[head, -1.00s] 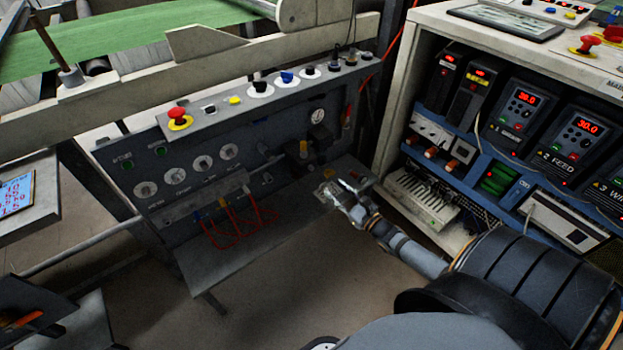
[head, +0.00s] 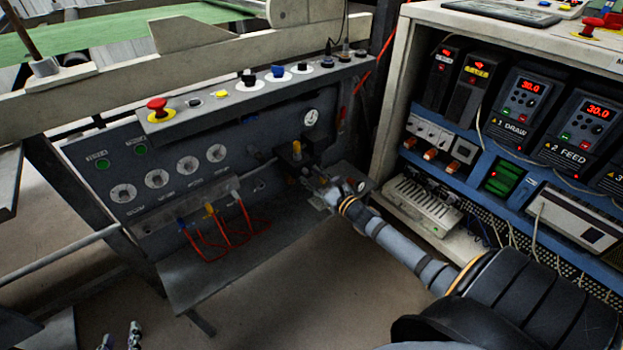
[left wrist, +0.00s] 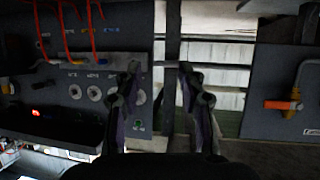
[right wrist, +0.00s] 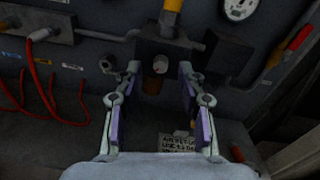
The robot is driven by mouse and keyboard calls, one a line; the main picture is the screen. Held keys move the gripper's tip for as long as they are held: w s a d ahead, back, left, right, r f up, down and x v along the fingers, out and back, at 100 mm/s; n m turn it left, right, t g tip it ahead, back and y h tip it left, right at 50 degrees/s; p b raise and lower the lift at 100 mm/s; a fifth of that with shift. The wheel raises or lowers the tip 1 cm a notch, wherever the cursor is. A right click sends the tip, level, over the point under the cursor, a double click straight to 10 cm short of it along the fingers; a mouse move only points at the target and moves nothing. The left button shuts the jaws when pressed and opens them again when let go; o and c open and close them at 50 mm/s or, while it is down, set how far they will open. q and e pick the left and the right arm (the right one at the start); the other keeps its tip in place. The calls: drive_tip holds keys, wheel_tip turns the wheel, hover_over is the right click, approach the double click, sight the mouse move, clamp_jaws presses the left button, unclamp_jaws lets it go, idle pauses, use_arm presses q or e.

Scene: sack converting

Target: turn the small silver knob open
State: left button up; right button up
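My right gripper (right wrist: 159,70) is open and empty, its fingers spread below the dark regulator block on the grey panel. In the right wrist view a small grey, silvery round fitting (right wrist: 107,65) sits just left of the left fingertip. A short tan-ended cylinder (right wrist: 160,64) shows between the fingertips. I cannot tell for certain which of these is the small silver knob. In the head view my right gripper (head: 328,198) is near the panel's lower right and covers this area. My left gripper (head: 120,336) is open and empty at the bottom left, away from the panel.
A yellow knob (right wrist: 171,14) tops the regulator, with a gauge (right wrist: 239,8) to its right. Red hoses (head: 222,232) loop at the left. A red-handled valve (right wrist: 297,40) and the drive cabinet (head: 393,105) stand right. A shelf (head: 215,265) runs below.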

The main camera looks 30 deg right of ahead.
use_arm(q)
wheel_tip(320, 180, up, 6)
drive_tip(key=w+t, duration=0.2)
drive_tip(key=shift+w+t, duration=0.3)
drive_tip(key=shift+t, duration=0.1)
use_arm(e)
drive_tip(key=shift+w, duration=0.55)
use_arm(q)
drive_tip(key=shift+a, duration=0.1)
use_arm(e)
clamp_jaws()
